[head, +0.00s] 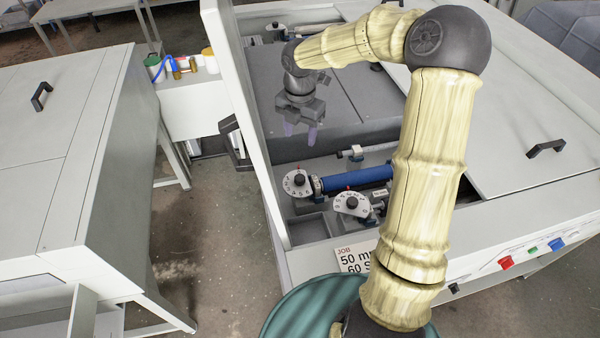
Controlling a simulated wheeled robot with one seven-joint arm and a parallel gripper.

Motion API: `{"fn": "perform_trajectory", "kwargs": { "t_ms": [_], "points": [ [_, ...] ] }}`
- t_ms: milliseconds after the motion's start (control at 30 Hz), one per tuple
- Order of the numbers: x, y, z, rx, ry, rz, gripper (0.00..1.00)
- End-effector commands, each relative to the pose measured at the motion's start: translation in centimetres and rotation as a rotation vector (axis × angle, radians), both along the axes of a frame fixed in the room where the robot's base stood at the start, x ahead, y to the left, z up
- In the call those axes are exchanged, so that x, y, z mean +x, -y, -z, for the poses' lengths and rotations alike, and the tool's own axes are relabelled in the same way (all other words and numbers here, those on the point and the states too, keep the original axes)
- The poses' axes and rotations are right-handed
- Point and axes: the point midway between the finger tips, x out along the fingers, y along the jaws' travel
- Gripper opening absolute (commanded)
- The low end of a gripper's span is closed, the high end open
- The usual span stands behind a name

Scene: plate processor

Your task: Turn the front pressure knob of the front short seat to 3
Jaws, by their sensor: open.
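Two white numbered dials with black knobs sit inside the open bay of the processor. The left dial (298,183) stands at the left end of a blue roller, and the right dial (352,204) is nearer to me and to the right. Small red marks show at their upper edges. I cannot tell which dial is the front pressure knob of the front short seat, and the settings are too small to read surely. My gripper (300,131) is open and empty, pointing down above the bay, beyond the left dial and apart from both dials.
The blue roller (358,178) lies right of the left dial. A raised grey side panel (243,110) borders the bay on the left. A partly hidden job card (354,259) is at the front edge. Red, green and blue buttons are at right; a separate cabinet (70,150) stands left.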

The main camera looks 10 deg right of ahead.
Motion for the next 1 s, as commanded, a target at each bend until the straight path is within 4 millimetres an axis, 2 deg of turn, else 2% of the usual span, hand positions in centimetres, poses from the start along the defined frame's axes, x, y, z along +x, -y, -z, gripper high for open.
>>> {"fn": "perform_trajectory", "kwargs": {
  "t_ms": [267, 467, 1000],
  "points": [
    [-0.1, 0.0, 0.2, 0.000, -0.001, 0.003, 0.52],
    [-0.1, 0.0, 1.9, 0.000, -0.004, 0.002, 0.52],
    [-0.2, -0.1, 11.2, 0.000, -0.006, 0.002, 0.52]
  ]
}}
